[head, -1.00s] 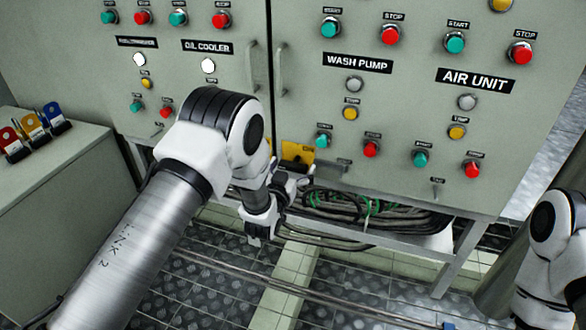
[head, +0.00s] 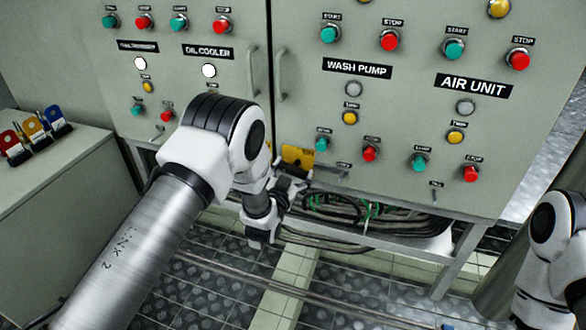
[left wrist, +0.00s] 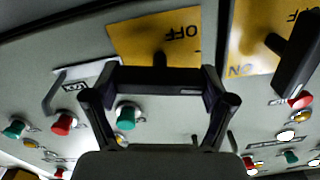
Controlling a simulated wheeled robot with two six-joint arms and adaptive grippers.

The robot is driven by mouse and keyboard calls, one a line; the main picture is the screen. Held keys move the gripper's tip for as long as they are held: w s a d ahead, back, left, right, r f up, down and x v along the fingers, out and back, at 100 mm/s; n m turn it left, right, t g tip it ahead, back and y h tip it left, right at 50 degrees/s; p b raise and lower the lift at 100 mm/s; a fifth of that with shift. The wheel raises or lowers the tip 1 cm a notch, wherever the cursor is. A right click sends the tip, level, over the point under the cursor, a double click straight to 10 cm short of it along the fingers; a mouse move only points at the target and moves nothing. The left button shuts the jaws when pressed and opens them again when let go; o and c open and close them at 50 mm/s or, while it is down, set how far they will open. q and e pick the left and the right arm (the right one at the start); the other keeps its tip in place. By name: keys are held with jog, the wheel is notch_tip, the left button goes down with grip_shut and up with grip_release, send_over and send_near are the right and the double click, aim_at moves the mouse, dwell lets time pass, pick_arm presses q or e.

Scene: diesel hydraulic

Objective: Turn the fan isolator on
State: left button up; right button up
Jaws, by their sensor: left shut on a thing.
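A yellow isolator plate (head: 297,155) sits low on the grey cabinet, just right of the door seam. In the left wrist view this plate (left wrist: 128,40) appears upside down with OFF readable. Its black handle (left wrist: 160,78) lies crosswise between the fingertips of my left gripper (left wrist: 162,82), which is shut on it. In the head view my left gripper (head: 290,183) is at the plate's lower edge and hides the handle. A second yellow plate (left wrist: 250,38) shows OFF and ON, with its black handle slanted. No fan label is legible. My right gripper is out of view.
Start and stop buttons and lamps cover the cabinet (head: 310,110) above. Bundled cables (head: 370,212) hang below it. A bench (head: 55,165) with coloured padlock-like items stands left. The tiled floor in front is open.

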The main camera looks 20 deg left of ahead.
pick_arm(q)
jog(key=m+p, duration=0.1)
jog(key=m, duration=0.2)
jog(key=shift+m, duration=0.4)
jog(key=m, duration=0.3)
jog(key=shift+m+p, duration=0.3)
jog(key=shift+p, duration=0.05)
jog(key=m, duration=0.3)
jog(key=shift+d+m, duration=0.1)
jog(key=shift+m, duration=0.2)
jog(key=shift+f+m+p, duration=0.1)
jog(key=shift+m+p, duration=0.35)
jog(key=shift+m, duration=1.75)
jog(key=o, duration=1)
jog(key=shift+s, duration=0.1)
jog(key=s, duration=1.1)
jog(key=shift+s+a, duration=0.2)
jog(key=shift+s, duration=0.2)
